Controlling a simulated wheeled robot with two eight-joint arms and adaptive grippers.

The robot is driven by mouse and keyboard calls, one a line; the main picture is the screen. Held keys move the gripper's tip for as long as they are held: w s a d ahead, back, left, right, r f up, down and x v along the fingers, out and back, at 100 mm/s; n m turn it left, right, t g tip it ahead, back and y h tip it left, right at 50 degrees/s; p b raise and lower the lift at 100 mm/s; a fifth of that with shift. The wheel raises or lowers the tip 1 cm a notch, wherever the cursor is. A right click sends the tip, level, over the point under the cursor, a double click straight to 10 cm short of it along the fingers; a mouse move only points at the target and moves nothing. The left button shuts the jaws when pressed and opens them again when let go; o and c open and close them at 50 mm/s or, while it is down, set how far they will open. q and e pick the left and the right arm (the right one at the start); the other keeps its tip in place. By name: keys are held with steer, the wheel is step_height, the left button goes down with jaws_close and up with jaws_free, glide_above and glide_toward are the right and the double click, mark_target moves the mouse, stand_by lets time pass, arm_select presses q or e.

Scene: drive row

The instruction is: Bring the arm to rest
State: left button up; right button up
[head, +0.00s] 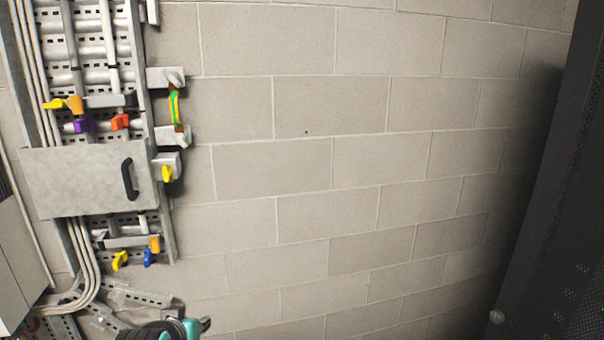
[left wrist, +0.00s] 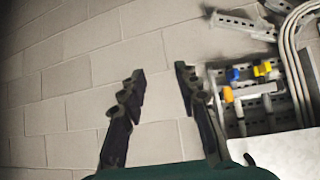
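In the left wrist view my left gripper (left wrist: 162,82) is open, its two dark fingers apart with only bare block wall between them. Part of a dark and teal gripper or arm end (head: 180,328) shows at the bottom left of the head view, below the wall rack, cut off by the picture edge. My right gripper is in neither view.
A metal rack (head: 165,235) with pipes and coloured valve handles (head: 85,122) stands at the left on the block wall (head: 330,180). A grey panel with a black handle (head: 128,178) fronts it. A dark cabinet (head: 560,200) stands at the right. The wall between is bare.

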arm_select(q)
steer(key=s+d+f+g+b, duration=0.1)
steer(key=s+f+b, duration=0.3)
steer(key=f, duration=0.5)
steer(key=s+d+f+m+g+b, duration=0.1)
steer(key=s+d+f+b, duration=0.1)
steer(key=s+f+b, duration=0.3)
steer(key=s+d+f+g+h+b, duration=0.1)
steer(key=s+f+b, duration=0.3)
steer(key=f, duration=1)
steer(key=shift+s+d, duration=0.35)
steer(key=shift+d, duration=0.4)
steer(key=shift+o, duration=0.4)
steer(key=shift+f, duration=0.1)
